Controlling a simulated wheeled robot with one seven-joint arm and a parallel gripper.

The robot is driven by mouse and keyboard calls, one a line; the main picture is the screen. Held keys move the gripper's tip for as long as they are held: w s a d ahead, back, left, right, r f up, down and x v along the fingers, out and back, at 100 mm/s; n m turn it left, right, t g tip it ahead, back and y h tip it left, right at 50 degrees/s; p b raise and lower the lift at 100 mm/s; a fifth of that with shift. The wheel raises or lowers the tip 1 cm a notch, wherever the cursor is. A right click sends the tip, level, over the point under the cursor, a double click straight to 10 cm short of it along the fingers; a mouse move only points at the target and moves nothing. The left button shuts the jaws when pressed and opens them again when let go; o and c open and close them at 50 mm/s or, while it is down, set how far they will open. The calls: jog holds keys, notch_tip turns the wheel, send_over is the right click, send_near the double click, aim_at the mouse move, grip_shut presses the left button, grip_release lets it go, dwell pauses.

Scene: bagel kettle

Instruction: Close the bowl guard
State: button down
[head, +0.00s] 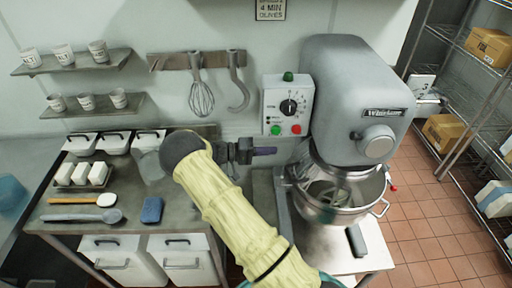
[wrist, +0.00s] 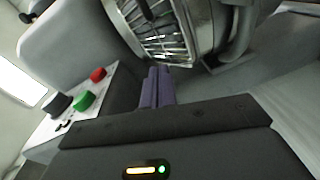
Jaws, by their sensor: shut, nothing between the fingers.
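The mixer (head: 355,95) stands at the right of the head view with its steel bowl (head: 345,212) under the head. The bowl's front opening shows in the head view, with the beater inside. The wire bowl guard (wrist: 165,40) shows as a cage of metal bars at the top middle of the wrist view. In the head view I cannot clearly tell its bars from the bowl rim. My gripper (head: 264,151) is shut and empty, left of the bowl and below the control box. Its purple fingers (wrist: 156,88) point toward the guard, apparently apart from it.
The control box (head: 289,104) with knob and buttons is just above my gripper; it is at left in the wrist view (wrist: 80,100). A whisk (head: 201,97) and hook (head: 237,85) hang on the wall. A counter (head: 130,205) with a blue sponge (head: 152,210) is at left.

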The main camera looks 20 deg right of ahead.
jog(key=s+d+p, duration=0.1)
jog(key=s+p, duration=0.1)
jog(key=s, duration=0.1)
jog(key=s+d+f+p, duration=0.1)
jog(key=shift+s+d+f, duration=0.1)
jog(key=shift+s+d, duration=0.1)
jog(key=shift+d, duration=0.1)
jog(key=shift+a+t, duration=0.15)
jog(key=shift+t, duration=0.15)
